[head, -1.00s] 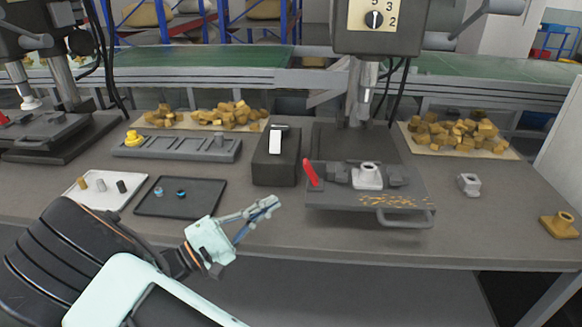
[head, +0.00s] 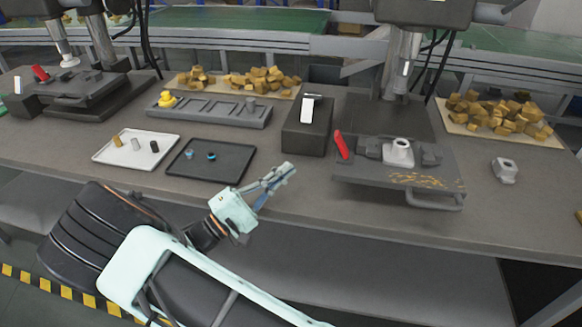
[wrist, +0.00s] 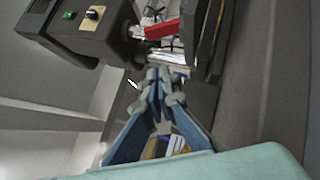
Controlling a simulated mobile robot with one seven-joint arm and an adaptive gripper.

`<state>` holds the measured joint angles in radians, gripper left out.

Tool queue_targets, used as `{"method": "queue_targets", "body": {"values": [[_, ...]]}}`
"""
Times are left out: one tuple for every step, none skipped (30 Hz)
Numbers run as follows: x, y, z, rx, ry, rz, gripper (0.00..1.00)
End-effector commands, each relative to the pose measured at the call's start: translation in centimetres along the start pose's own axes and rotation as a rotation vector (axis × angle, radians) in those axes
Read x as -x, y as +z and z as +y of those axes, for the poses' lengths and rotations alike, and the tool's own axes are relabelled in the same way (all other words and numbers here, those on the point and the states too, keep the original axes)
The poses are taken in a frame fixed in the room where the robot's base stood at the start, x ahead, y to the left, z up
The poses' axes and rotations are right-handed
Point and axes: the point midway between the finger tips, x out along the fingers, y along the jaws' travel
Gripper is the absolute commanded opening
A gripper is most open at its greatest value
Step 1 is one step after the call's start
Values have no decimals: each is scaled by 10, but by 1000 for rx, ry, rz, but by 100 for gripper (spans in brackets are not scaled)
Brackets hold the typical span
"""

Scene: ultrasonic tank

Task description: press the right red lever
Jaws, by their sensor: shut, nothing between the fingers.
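The right red lever (head: 341,145) stands upright, tilted a little, at the left edge of the grey press fixture (head: 385,182) on the bench. A second red lever (head: 39,73) is on the left machine. My gripper (head: 290,170) is shut and empty, in front of the bench's middle and to the left of the right lever, apart from it. In the wrist view my closed fingers (wrist: 158,78) point up the picture, and a red part (wrist: 160,29) shows beyond them; I cannot tell if it is the right lever.
A metal part (head: 398,152) sits in the fixture, whose handle (head: 435,201) sticks out in front. A black tray (head: 210,160) and a white tray (head: 135,149) lie to the left.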

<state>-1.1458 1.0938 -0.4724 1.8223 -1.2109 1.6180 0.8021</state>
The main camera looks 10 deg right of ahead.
Motion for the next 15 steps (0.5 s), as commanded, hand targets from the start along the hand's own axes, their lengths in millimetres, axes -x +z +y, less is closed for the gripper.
{"method": "queue_targets", "body": {"values": [[-11,1,0,0,-1,-4,0],[-18,1,0,0,-1,-4,0],[-27,1,0,1,-2,-5,0],[-33,1,0,0,-1,-4,0],[-40,1,0,0,-1,-4,0],[-49,1,0,0,-2,-4,0],[-56,1,0,0,-1,-4,0],[-62,1,0,0,-2,-4,0],[-70,1,0,0,-2,-3,0],[-76,1,0,0,-1,-4,0],[-81,1,0,0,-1,-4,0],[-85,7,1,1,-1,-2,0],[-88,11,1,0,-1,-1,0],[-90,14,1,0,-1,-1,0],[-94,17,0,1,-2,-1,0]]}}
